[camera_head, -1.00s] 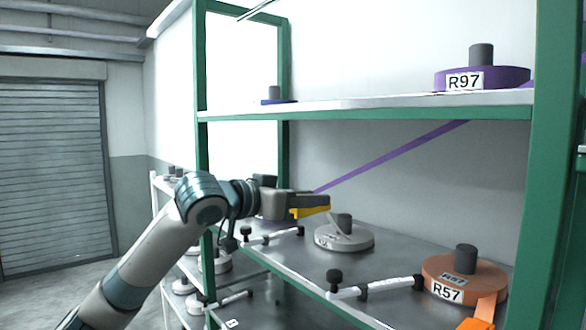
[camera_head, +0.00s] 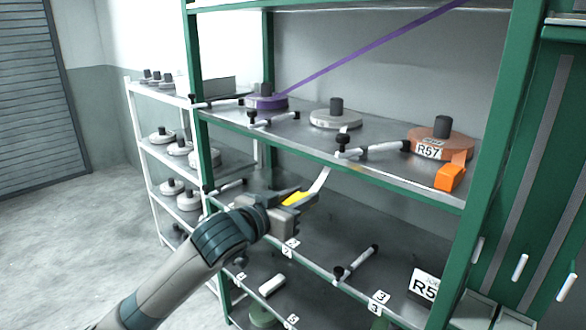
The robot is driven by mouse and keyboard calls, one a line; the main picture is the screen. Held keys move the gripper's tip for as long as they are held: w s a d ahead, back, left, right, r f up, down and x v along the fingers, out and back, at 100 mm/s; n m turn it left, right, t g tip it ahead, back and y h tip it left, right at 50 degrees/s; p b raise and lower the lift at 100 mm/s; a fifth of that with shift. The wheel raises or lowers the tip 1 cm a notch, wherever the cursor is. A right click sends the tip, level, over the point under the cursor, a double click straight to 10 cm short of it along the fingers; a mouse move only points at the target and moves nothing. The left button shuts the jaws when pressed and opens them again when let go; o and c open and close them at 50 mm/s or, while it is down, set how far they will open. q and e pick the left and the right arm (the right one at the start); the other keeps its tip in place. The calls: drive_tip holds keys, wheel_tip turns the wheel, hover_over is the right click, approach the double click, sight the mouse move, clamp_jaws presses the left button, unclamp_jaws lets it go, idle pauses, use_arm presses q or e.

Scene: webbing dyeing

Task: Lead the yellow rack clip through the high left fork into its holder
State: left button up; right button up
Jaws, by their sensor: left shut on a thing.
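My left gripper (camera_head: 291,197) is shut on the yellow clip (camera_head: 297,198), in front of the green rack and below the edge of its middle shelf. The clip is partly hidden by the gripper's fingers. A pale strip (camera_head: 320,181) rises from beside the clip toward the shelf edge. White bars with black knobs stand on the middle shelf at left (camera_head: 215,101), centre (camera_head: 273,119) and right (camera_head: 375,150). I cannot tell which one is the high left fork, and the clip's holder is not clear. My right gripper is not in view.
The middle shelf holds a purple roll (camera_head: 266,102), a white roll (camera_head: 335,119) and an orange roll (camera_head: 440,143) marked R57, with an orange clip (camera_head: 450,178). Purple webbing (camera_head: 370,48) slants up right. A white rack (camera_head: 131,112) stands left; the floor (camera_head: 75,235) there is clear.

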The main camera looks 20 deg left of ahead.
use_arm(q)
drive_tip(key=s+d+f+n+y+b, duration=0.2)
drive_tip(key=s+f+y, duration=0.2)
drive_tip(key=s+f, duration=0.8)
wheel_tip(320, 180, down, 4)
drive_tip(key=shift+s+d+f+n+t, duration=0.2)
drive_tip(key=shift+f+n+t, duration=0.1)
drive_tip(key=shift+n, duration=0.1)
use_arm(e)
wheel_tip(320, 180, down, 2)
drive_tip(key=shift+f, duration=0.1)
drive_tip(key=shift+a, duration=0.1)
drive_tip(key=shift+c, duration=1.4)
